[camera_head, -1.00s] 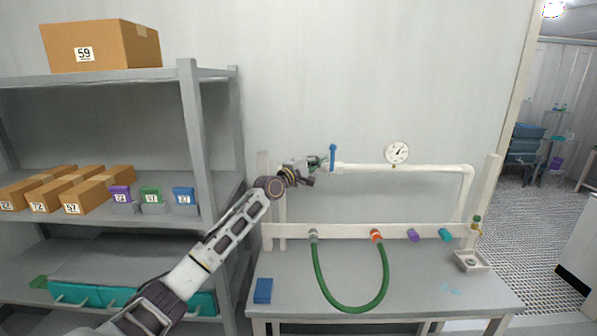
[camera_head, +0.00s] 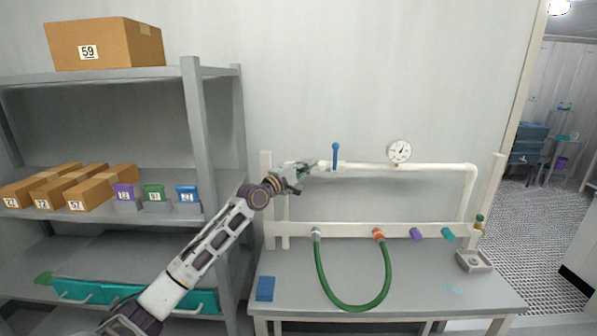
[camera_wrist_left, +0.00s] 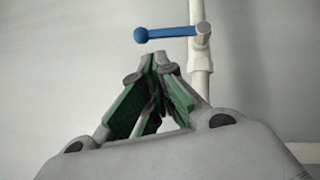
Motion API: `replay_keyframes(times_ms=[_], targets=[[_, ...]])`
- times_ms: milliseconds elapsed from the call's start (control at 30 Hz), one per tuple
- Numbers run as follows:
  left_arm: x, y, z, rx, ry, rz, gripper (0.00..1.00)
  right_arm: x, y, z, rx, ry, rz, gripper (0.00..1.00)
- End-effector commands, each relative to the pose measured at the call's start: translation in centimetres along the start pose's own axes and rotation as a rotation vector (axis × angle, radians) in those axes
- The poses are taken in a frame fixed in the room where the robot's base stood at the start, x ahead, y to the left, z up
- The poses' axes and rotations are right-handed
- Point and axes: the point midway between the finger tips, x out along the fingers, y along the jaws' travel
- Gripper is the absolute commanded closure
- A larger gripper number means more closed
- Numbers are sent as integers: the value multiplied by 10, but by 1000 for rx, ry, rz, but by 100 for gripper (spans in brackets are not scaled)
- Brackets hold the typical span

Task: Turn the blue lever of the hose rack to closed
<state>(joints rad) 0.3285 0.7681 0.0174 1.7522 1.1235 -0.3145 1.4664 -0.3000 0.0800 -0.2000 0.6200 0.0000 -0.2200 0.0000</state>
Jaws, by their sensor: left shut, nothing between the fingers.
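The blue lever (camera_head: 336,153) stands upright on the white pipe (camera_head: 430,168) of the hose rack, at the pipe's left end. In the left wrist view the lever (camera_wrist_left: 165,34) lies across the pipe (camera_wrist_left: 201,85), with its round knob to the left. My left gripper (camera_head: 314,167) is just left of the lever's base, pointing right. In the wrist view its green-padded fingers (camera_wrist_left: 155,62) meet at the tips, with nothing between them. The fingertips show a gap to the lever. My right gripper is not in view.
A green hose (camera_head: 352,306) hangs from the rack's lower rail over the grey table (camera_head: 420,290). A gauge (camera_head: 399,151) sits on the pipe. A blue block (camera_head: 265,289) lies on the table. A shelf (camera_head: 193,130) with boxes stands at left.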

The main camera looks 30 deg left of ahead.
Motion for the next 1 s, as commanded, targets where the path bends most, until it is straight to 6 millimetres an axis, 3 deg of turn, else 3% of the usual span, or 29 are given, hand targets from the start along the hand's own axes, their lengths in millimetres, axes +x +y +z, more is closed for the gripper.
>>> replay_keyframes(times_ms=[600,1000], targets=[[-37,0,0,0,0,0,100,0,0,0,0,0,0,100],[-42,1,0,1,0,0,100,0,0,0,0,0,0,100]])
